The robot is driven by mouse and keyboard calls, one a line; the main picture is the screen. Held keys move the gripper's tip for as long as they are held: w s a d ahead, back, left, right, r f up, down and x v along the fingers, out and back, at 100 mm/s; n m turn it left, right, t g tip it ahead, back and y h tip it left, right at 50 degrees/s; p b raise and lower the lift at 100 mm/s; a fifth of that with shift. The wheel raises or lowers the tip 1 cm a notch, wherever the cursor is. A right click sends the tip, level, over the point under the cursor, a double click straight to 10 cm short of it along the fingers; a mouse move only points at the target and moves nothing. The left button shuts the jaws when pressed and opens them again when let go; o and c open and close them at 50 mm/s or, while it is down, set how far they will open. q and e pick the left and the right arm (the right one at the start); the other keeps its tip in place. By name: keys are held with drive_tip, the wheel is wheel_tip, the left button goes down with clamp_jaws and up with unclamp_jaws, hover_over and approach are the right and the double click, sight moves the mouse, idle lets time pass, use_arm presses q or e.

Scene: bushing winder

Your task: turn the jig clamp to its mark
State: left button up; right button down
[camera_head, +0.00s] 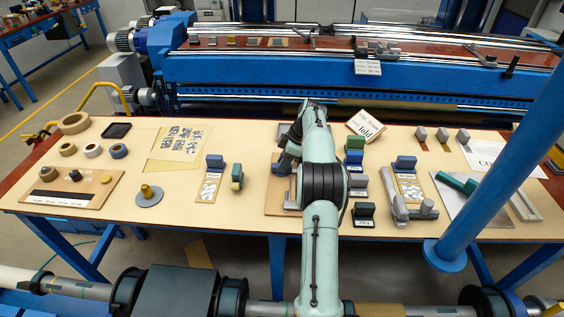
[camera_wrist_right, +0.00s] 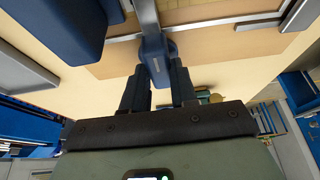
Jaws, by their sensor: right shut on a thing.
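The jig is a tan board (camera_head: 273,200) with metal bars, partly hidden behind my right arm in the head view. It fills the top of the right wrist view as a tan panel (camera_wrist_right: 110,68) with a grey bar (camera_wrist_right: 210,27). The clamp is a dark blue piece (camera_wrist_right: 153,52) at the bar in the wrist view. My right gripper (camera_wrist_right: 158,78) has a black finger on each side of the clamp's lower end and is shut on it. In the head view the right gripper (camera_head: 287,152) is over the board's far left part. I cannot make out the mark. My left gripper is not in view.
A grey metal fixture (camera_head: 400,205) is further right. A blue post (camera_head: 500,165) rises at the right. The bench front left of the jig is mostly clear.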

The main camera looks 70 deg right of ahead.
drive_tip(key=c, duration=0.9)
unclamp_jaws()
drive_tip(key=p+v, duration=0.2)
drive_tip(key=v, duration=0.7)
wheel_tip(320, 180, up, 4)
drive_tip(key=p, duration=0.1)
hover_over(293, 170)
drive_tip(key=s, duration=0.2)
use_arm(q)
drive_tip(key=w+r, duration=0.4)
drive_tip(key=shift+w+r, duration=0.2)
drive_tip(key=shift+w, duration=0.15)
use_arm(e)
drive_tip(key=shift+w+d, duration=0.1)
drive_tip(key=shift+d, duration=0.05)
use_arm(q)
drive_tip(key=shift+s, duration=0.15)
